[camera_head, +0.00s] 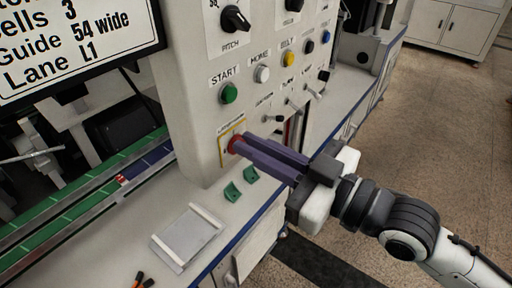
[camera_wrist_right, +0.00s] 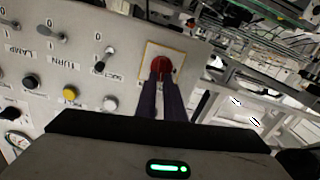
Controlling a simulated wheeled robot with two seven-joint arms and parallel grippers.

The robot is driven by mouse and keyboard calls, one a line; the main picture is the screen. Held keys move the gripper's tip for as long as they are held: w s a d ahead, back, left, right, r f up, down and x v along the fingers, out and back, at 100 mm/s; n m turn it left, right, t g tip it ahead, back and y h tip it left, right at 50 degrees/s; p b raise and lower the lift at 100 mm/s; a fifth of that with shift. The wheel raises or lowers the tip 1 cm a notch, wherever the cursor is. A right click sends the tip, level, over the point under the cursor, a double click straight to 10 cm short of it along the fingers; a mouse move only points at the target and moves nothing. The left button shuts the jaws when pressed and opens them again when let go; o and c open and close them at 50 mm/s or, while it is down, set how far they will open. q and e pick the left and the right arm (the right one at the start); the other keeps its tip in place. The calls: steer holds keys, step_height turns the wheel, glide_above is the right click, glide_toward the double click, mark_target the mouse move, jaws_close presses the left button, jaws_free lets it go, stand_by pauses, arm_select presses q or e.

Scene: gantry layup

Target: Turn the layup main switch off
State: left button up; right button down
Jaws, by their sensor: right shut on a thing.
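The red main switch knob (camera_head: 237,145) sits on a yellow-edged plate at the lower part of the grey control panel (camera_head: 185,100). In the right wrist view the red knob (camera_wrist_right: 162,66) is straight ahead, on its yellow-framed plate. My right gripper (camera_head: 243,147) reaches in from the right, its long purple fingers closed around the red knob. The fingers also show in the wrist view (camera_wrist_right: 160,84). They cover part of the knob, so its pointing direction cannot be told. My left gripper is not in view.
Above the knob are a green START button (camera_head: 229,93), a white HOME button (camera_head: 262,74) and a yellow button (camera_head: 288,59). Small toggle levers (camera_head: 275,119) sit close to the right. Green brackets (camera_head: 233,192) and a grey tray (camera_head: 188,238) lie on the bench below.

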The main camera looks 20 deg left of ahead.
steer(key=n, duration=0.8)
steer(key=s+f+n, duration=0.1)
steer(key=n, duration=0.3)
steer(key=shift+s+a, duration=0.1)
steer(key=shift+a, duration=0.15)
steer(key=shift+s+f+n+p, duration=0.1)
steer(key=shift+f+n+p, duration=0.1)
steer(key=shift+n, duration=0.85)
steer(key=shift+f+n+p, duration=0.1)
steer(key=shift+n+p, duration=0.1)
steer(key=shift+n, duration=0.85)
steer(key=c, duration=1.9)
jaws_free()
steer(key=shift+o, duration=0.2)
steer(key=shift+d, duration=0.1)
